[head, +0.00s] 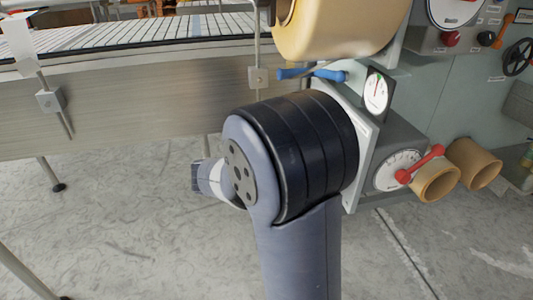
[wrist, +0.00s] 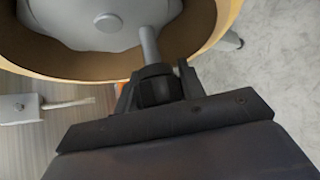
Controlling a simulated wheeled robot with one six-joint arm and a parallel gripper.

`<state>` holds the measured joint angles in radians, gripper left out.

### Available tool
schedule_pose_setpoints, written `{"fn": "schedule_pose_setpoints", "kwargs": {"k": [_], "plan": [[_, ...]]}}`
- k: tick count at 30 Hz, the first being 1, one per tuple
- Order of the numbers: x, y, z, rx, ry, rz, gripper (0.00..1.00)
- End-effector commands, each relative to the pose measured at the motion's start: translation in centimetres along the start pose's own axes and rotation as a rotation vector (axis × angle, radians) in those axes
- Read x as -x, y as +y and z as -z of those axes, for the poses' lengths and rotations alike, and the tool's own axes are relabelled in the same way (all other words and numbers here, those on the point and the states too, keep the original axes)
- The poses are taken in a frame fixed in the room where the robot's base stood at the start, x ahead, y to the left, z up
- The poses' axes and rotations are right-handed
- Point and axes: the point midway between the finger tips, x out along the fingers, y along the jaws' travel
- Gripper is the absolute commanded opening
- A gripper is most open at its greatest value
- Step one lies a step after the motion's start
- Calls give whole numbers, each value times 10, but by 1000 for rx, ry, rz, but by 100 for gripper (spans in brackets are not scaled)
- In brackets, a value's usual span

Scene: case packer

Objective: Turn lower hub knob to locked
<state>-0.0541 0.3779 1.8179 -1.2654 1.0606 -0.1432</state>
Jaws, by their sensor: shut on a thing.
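In the wrist view, a grey round hub (wrist: 98,22) sits inside a tan ring-shaped roll (wrist: 70,66). A grey rod (wrist: 149,44) runs from near the hub's edge to a black knob-like end (wrist: 157,92). My gripper (wrist: 156,84) has its dark fingers on both sides of this black end and is shut on it. The contact is partly dark and hard to make out. In the head view, a tan roll (head: 338,26) shows at the top, but my arm hides my gripper and the knob. I cannot read a locked mark.
A conveyor (head: 160,36) with a metal side runs across the back left. A blue handle (head: 312,74), a white gauge (head: 377,92) and a dial with a red lever (head: 421,164) are close to my arm. Tan cylinders (head: 473,164) stick out at the right.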

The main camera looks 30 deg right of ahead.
Motion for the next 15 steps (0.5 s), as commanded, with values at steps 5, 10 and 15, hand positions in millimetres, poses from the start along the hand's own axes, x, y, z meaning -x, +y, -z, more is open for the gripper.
{"fn": "schedule_pose_setpoints", "kwargs": {"k": [5, 10, 15], "plan": [[5, 4, -5, 101, -2, 102, 15], [5, 2, -5, 195, -2, 196, 15], [5, 0, -5, 287, -1, 291, 15]]}}
